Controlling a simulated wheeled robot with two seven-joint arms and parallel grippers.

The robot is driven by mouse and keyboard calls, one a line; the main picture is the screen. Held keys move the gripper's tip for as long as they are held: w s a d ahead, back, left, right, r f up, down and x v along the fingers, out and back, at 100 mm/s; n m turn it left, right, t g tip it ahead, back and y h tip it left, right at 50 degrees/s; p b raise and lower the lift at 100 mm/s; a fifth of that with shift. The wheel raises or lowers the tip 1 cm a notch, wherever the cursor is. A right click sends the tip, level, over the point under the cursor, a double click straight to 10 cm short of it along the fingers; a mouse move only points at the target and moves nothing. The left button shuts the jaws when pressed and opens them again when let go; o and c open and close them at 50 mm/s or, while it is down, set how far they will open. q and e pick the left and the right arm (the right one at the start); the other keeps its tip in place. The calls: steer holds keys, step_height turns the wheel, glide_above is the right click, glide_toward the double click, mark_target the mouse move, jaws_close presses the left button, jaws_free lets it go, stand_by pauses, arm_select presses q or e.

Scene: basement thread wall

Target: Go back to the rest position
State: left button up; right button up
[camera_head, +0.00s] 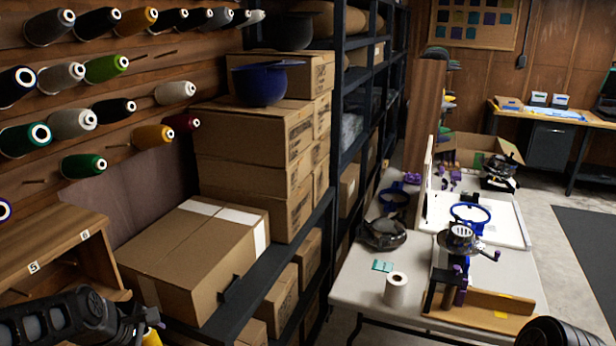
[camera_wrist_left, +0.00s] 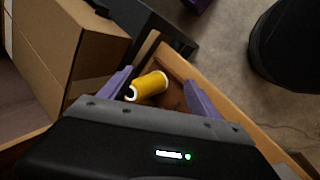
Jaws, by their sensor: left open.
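My left gripper (camera_wrist_left: 158,80) is open, with its two purple fingers spread apart in the left wrist view. A yellow thread spool (camera_wrist_left: 152,86) lies on its side in a wooden bin (camera_wrist_left: 215,85) and shows between the fingers, apart from both. How far below the fingertips it lies I cannot tell. In the head view my left arm comes in at the bottom left, and its fingers are cut off or hidden there. A bit of yellow (camera_head: 152,337) shows beside it at the bottom edge. My right gripper is not in view.
Numbered wooden cubbies (camera_head: 70,235) and a wall of thread spools (camera_head: 75,123) stand at left. A closed cardboard box (camera_head: 180,260) sits on a dark shelf (camera_head: 265,290). A white table (camera_head: 350,285) with tools is at right. Clear floor (camera_head: 575,190) lies beyond it.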

arm_select(q)
steer(key=d+f+m+h, duration=0.1)
steer(key=d+f+m, duration=0.55)
steer(key=f, duration=0.35)
steer(key=d+f+m+h, duration=0.1)
steer(key=d+f+m, duration=0.55)
steer(key=f, duration=0.35)
steer(key=s+d+f+m+g, duration=0.2)
steer(key=s+d+f, duration=0.4)
steer(key=s, duration=0.3)
steer(key=s+d+f+m+g+h, duration=0.1)
steer(key=s+d+f+m+g, duration=0.1)
steer(key=s+d+f, duration=0.4)
steer(key=s+d+g, duration=0.1)
steer(key=s+d, duration=0.2)
steer(key=s, duration=0.1)
steer(key=shift+c, duration=0.2)
